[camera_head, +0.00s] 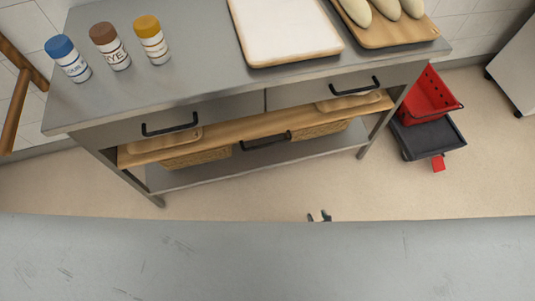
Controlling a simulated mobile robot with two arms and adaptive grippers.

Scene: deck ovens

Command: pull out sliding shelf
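A wooden sliding shelf (228,131) runs under the steel table, between its drawers and its lower steel shelf. It has a black bar handle (265,141) at the middle of its front. Wooden boards and wicker baskets show at its left and right parts. The tips of my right gripper (319,216) show small, below and right of the handle and clear of it in the picture. The two tips stand apart with nothing visible between them. The rest of this gripper is hidden. My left gripper is out of view.
The steel table (190,66) holds several jars, a white-topped board (285,30) and a board of dough (385,22). Two drawers have black handles. A red basket (428,95) on a dark cart (433,138) stands right. Floor between is clear. A grey scratched surface fills the bottom.

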